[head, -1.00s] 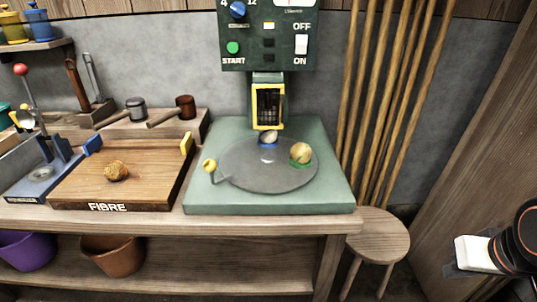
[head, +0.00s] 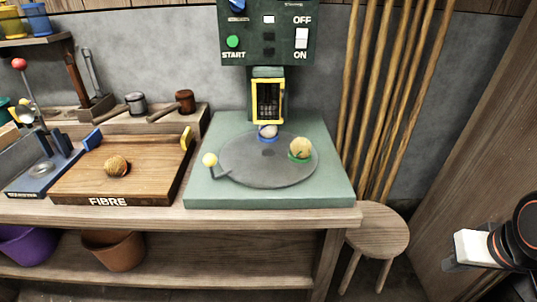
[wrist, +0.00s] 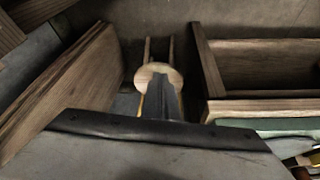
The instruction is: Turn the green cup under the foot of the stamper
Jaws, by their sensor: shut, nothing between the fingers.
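The green cup (head: 300,157) sits on the right side of the round grey turntable (head: 240,172), with a tan ball in it. The stamper (head: 268,72) stands behind, with a yellow-framed opening (head: 268,101) low on its column. The blue cup (head: 268,139), holding a pale lump, is at the back of the turntable, right below that opening. A lever with a yellow knob (head: 210,160) sticks out at the turntable's left. My gripper (wrist: 160,85) is shut and empty, pointing at a stool away from the turntable. In the head view my arm is at the lower right.
A wooden FIBRE tray (head: 80,185) with a brown ball (head: 117,166) stands left of the stamper. A round stool (head: 377,230) stands right of the bench. Long poles (head: 395,90) lean on the wall behind. A wooden panel (head: 480,130) rises at the right.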

